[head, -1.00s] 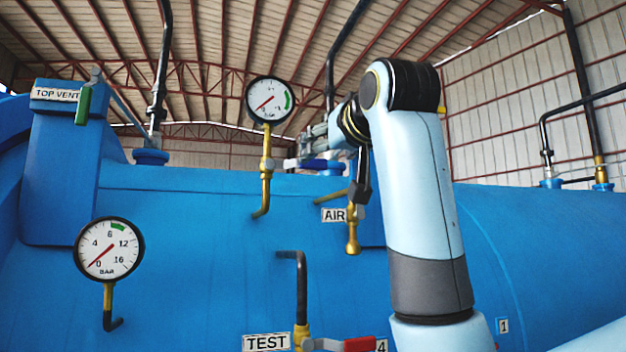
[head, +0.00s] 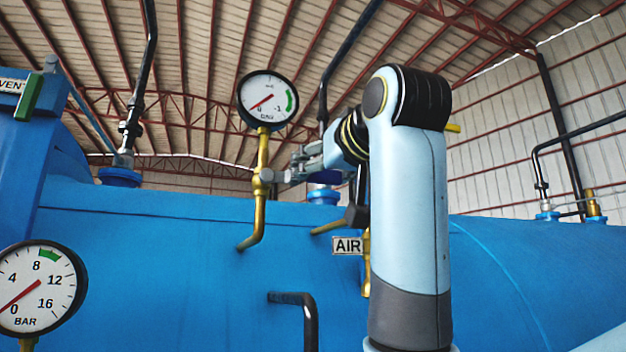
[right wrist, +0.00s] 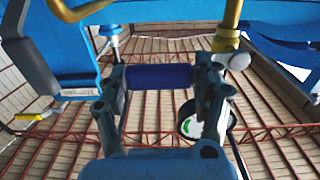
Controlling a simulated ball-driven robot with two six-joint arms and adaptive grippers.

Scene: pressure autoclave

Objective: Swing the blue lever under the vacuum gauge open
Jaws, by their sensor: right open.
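The vacuum gauge (head: 267,100), a round white dial with a green band, stands on a brass pipe (head: 262,160) in the head view. It also shows in the right wrist view (right wrist: 203,122). The dark blue lever (right wrist: 160,76) lies across the space between the fingers of my right gripper (right wrist: 160,80) in the right wrist view. The jaws are open, one finger near each end of the blue grip; contact is unclear. In the head view my right gripper (head: 303,163) is beside the brass pipe and mostly covers the lever. My left gripper is not in view.
A blue autoclave vessel (head: 150,260) fills the lower head view. A pressure gauge (head: 38,288) is at lower left. An AIR label (head: 347,246) and a black bent pipe (head: 305,308) are below the gripper. A black pipe (head: 345,70) rises behind it.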

